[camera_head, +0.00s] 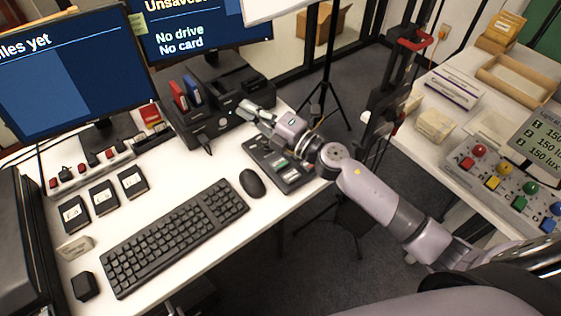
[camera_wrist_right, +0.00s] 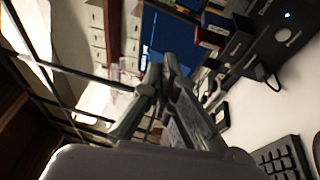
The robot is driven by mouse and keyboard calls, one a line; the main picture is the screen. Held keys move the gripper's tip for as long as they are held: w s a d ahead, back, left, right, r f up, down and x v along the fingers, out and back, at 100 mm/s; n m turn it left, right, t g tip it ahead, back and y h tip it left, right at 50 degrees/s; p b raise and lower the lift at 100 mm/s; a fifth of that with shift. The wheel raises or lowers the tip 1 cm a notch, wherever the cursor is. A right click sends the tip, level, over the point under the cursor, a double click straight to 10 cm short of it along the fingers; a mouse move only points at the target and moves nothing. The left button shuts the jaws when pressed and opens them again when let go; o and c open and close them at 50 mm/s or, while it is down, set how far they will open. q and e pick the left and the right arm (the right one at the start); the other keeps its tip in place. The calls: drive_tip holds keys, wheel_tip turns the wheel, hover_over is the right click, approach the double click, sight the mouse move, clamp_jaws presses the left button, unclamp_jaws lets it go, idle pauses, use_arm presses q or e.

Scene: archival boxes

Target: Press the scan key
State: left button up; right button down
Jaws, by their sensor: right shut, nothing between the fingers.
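A black key panel (camera_head: 264,156) lies on the white desk right of the mouse, with several keys, one of them green (camera_head: 281,162). The labels are too small to read, so I cannot tell which is the scan key. My right gripper (camera_head: 245,107) is shut and empty, held in front of the black dock unit and beyond the panel's far end. My right forearm and wrist hide part of the panel's right side. In the right wrist view the closed fingers (camera_wrist_right: 163,72) point toward the monitor, and the panel is not recognisable there. My left gripper is not in view.
The black dock (camera_head: 215,118) with red and blue cartridges stands behind the panel. A keyboard (camera_head: 175,235), a mouse (camera_head: 252,183) and two monitors (camera_head: 70,80) occupy the desk. A tripod (camera_head: 325,95) stands beyond the desk. Another table at right holds a coloured-button box (camera_head: 500,195).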

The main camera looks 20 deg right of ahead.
wheel_tip(320, 180, down, 2)
drive_tip(key=a+n+g+y, duration=0.2)
drive_tip(key=n+g, duration=0.3)
drive_tip(key=n, duration=0.2)
drive_tip(key=n+g+h, duration=0.5)
drive_tip(key=g+h, duration=0.1)
hover_over(281, 160)
wheel_tip(281, 160, down, 8)
drive_tip(key=shift+f, duration=0.15)
drive_tip(key=shift+f, duration=0.1)
wheel_tip(281, 160, down, 8)
drive_tip(key=b, duration=0.6)
drive_tip(key=shift+a+r, duration=0.1)
drive_tip(key=shift+r, duration=0.1)
drive_tip(key=shift+f+b, duration=0.35)
drive_tip(key=shift+f, duration=0.15)
drive_tip(key=shift+f, duration=0.4)
